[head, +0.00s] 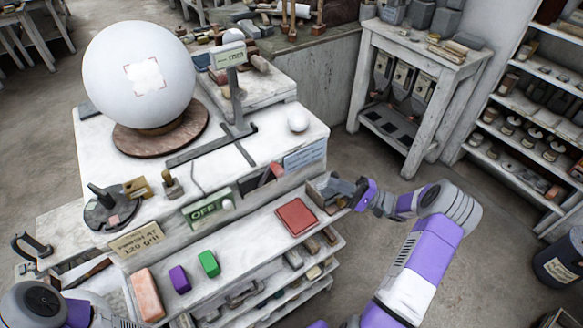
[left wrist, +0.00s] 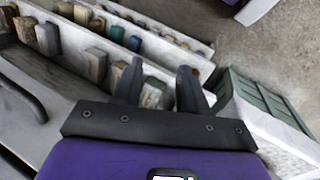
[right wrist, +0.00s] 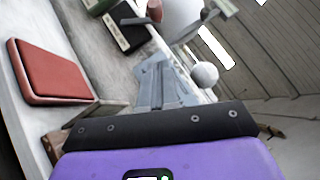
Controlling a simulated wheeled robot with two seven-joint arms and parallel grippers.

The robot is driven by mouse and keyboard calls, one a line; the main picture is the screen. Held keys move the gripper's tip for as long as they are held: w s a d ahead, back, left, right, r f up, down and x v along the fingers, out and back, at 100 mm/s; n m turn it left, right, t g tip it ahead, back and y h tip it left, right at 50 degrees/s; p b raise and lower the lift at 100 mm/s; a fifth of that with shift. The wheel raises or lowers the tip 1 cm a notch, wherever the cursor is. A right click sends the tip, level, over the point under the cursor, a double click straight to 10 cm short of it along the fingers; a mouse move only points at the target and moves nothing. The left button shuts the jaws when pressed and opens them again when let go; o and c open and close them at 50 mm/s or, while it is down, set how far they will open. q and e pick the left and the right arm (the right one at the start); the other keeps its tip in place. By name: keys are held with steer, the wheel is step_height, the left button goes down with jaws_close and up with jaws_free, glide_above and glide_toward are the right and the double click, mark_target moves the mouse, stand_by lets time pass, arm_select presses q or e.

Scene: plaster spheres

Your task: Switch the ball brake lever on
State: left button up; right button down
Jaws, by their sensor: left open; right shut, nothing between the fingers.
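A green plate reading OFF (head: 205,210) is on the front of the white bench, with a small white knob at its right end. Right of it is a dark panel with a red part (head: 274,171), which looks like the lever. In the right wrist view the dark panel (right wrist: 124,27) has a reddish knob (right wrist: 155,10) standing out from it. The large white plaster sphere (head: 140,75) rests on a round wooden base on top. My right gripper (head: 335,188) is shut and empty, right of the panel and apart from it. My left gripper (left wrist: 160,80) is open and empty, above shelves of blocks.
A red pad (head: 297,216) lies on the ledge below the panel; it also shows in the right wrist view (right wrist: 48,72). Green (head: 208,263), purple (head: 179,278) and pink (head: 147,293) blocks stand further left. A small white ball (head: 298,119) sits near the top's right edge.

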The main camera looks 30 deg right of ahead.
steer(key=s+a+p+x, duration=0.1)
steer(key=s+p+x, duration=0.1)
steer(key=x, duration=1)
steer(key=shift+a+r, duration=0.55)
steer(key=shift+a, duration=0.15)
steer(key=shift+w+a, duration=0.1)
